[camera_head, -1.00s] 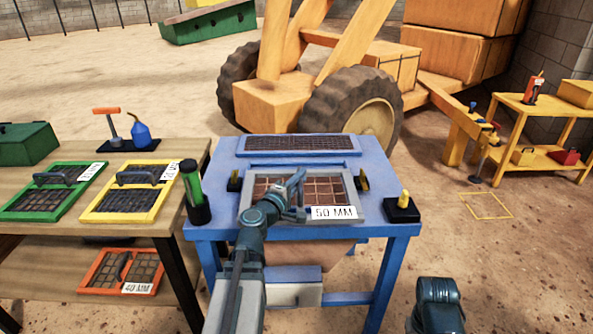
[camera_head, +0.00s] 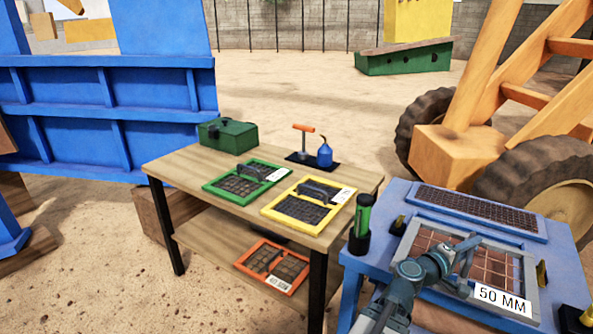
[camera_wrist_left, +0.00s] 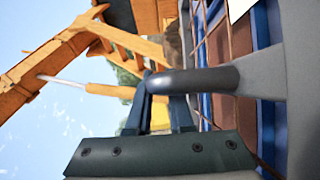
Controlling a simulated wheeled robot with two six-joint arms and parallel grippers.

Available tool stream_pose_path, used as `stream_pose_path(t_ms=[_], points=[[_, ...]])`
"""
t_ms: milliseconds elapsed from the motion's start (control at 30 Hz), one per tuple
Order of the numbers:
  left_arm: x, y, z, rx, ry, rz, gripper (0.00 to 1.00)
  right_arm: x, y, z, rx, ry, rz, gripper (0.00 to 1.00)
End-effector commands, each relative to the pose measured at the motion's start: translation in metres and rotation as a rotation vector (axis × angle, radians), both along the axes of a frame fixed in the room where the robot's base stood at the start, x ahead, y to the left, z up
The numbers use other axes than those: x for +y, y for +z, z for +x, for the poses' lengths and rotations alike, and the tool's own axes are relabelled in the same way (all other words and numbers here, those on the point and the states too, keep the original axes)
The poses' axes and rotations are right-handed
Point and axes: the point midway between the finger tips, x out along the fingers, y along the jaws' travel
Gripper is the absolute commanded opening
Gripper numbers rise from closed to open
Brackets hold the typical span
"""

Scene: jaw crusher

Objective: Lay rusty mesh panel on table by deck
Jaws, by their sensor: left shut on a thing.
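The rusty mesh panel (camera_head: 501,266) has a grey frame and a "50 MM" label. It is at the blue deck (camera_head: 347,290) at the lower right of the head view; I cannot tell whether it touches the deck. My left gripper (camera_head: 468,252) is shut on its grey handle, which crosses the fingers in the left wrist view (camera_wrist_left: 195,80). The wooden table (camera_head: 182,164) stands left of the deck. My right gripper is out of view.
A green panel (camera_head: 232,186), a yellow panel (camera_head: 306,208), a green toolbox (camera_head: 228,136) and a blue oil can (camera_head: 325,155) occupy the tabletop. An orange panel (camera_head: 273,267) lies on the lower shelf. The tabletop's left end is bare.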

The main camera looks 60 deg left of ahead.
Motion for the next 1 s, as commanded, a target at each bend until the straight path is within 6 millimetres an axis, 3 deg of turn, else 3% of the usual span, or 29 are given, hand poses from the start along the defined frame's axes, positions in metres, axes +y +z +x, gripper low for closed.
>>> stream_pose_path(t_ms=[33, 600, 800, 1000], points=[[0.000, 0.023, 0.000, -0.001, 0.000, -0.002, 0.00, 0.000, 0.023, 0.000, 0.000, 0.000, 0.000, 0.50], [0.000, 0.168, 0.000, -0.001, 0.000, -0.002, 0.00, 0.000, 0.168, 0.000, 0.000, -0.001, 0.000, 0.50], [0.000, 0.191, 0.000, -0.001, 0.000, -0.002, 0.00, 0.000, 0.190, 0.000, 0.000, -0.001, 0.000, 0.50], [0.000, 0.190, 0.000, -0.001, 0.000, -0.002, 0.00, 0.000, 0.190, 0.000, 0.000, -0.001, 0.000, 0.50]])
